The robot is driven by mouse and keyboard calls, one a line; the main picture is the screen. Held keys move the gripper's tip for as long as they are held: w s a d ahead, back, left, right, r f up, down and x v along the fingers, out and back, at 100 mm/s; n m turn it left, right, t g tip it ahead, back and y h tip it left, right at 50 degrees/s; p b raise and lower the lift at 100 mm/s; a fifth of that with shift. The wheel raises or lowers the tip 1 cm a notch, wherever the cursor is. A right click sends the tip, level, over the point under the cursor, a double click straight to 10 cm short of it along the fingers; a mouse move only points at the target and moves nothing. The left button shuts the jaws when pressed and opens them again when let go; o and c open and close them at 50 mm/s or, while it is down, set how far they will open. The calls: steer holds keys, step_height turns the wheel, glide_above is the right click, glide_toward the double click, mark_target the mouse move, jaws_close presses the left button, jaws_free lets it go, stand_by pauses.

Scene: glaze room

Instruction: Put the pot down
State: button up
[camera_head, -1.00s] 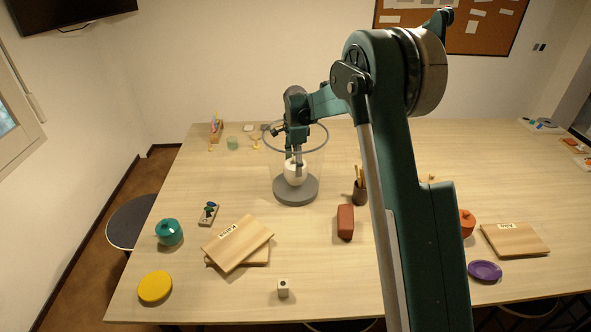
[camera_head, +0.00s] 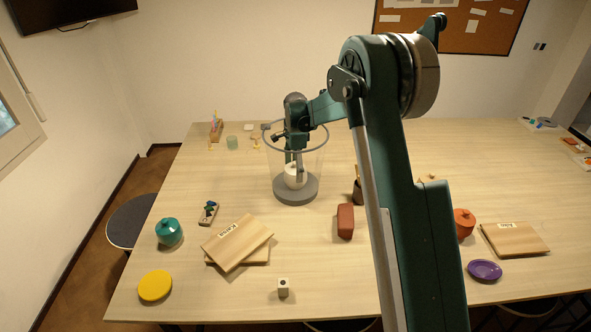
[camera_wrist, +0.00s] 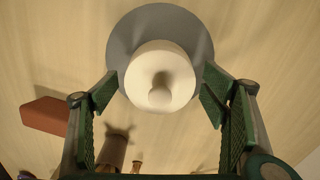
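The small white pot (camera_head: 294,178) with a round knob is inside a clear cylinder (camera_head: 318,160) with a grey rim and a thick grey base (camera_head: 296,194). It looks upright and appears to rest on the base. In the wrist view, the pot (camera_wrist: 158,75) lies over the grey disc (camera_wrist: 120,40). My gripper (camera_head: 294,165) reaches down through the cylinder's open top. In the wrist view, my gripper's green-padded fingers (camera_wrist: 160,88) are spread wide on both sides of the pot, with a visible gap on the right. The left fingertip is very close to it.
The cylinder wall and its rim (camera_head: 266,137) surround my gripper. A red-brown block (camera_head: 345,221) and a dark brush holder (camera_head: 358,193) stand right of the base. Wooden boards (camera_head: 237,243), a teal pot (camera_head: 168,232) and a yellow disc (camera_head: 155,286) lie toward the front left.

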steer(key=shift+r, duration=0.15)
step_height(320, 180, up, 12)
stand_by(0.8)
